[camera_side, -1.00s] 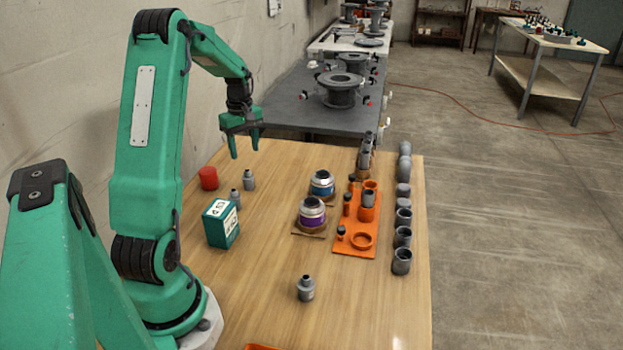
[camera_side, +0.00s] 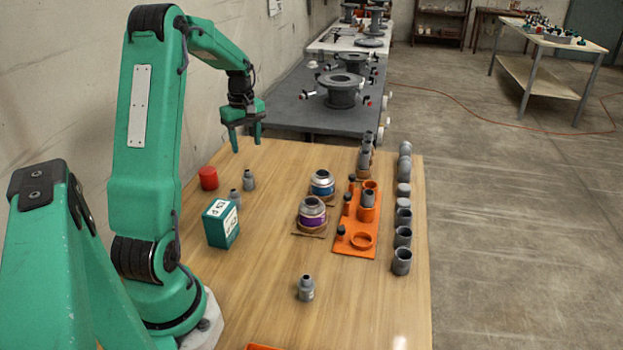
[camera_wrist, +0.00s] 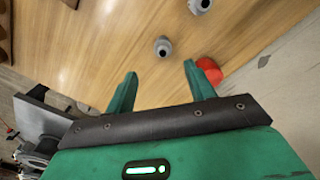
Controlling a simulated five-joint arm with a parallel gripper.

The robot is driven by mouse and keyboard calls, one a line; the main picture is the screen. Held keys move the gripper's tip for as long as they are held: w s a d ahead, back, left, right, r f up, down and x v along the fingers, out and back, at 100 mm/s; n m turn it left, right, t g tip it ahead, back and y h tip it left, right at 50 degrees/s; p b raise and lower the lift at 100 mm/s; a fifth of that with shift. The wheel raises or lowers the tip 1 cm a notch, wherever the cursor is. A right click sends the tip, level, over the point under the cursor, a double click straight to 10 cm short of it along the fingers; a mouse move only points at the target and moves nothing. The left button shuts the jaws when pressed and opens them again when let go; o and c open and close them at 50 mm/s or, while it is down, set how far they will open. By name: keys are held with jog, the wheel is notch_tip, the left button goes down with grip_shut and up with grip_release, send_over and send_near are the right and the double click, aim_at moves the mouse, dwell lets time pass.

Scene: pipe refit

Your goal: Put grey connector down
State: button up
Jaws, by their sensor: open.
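My gripper (camera_side: 246,146) is open and empty, held above the far left part of the wooden table. Two grey connectors stand upright on the table below it: one (camera_side: 248,181) and another (camera_side: 235,198) a little nearer the camera. In the wrist view, one grey connector (camera_wrist: 162,46) stands beyond the gap between my open fingers (camera_wrist: 160,73), apart from them. The other (camera_wrist: 200,5) is cut by the top edge. A third grey connector (camera_side: 305,289) stands alone at the table's near middle.
A red cylinder (camera_side: 208,178) and a green box (camera_side: 221,223) stand close to the two connectors. Two labelled jars (camera_side: 322,184) (camera_side: 312,214), an orange rack (camera_side: 352,247) and a row of grey pipe pieces (camera_side: 402,262) stand to the right. The near middle tabletop is mostly clear.

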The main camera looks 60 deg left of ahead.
jog(key=d+r+m+t, duration=0.1)
jog(key=d+r+m, duration=0.25)
jog(key=d, duration=0.35)
jog(key=d+r+m+t+y, duration=0.1)
jog(key=d+r+m, duration=0.25)
jog(key=d, duration=0.35)
jog(key=d+r+m+t, duration=0.1)
jog(key=d+r+m, duration=0.1)
jog(key=d+r, duration=0.35)
jog(key=s+d+m+t, duration=0.1)
jog(key=s+d+m, duration=0.3)
jog(key=d, duration=0.4)
jog(key=s+d+f+m+t+h, duration=0.1)
jog(key=s+d+m, duration=0.4)
jog(key=d, duration=0.3)
jog(key=shift+d+f+m+t, duration=0.2)
jog(key=shift+f+m+t, duration=0.1)
jog(key=shift+m, duration=0.4)
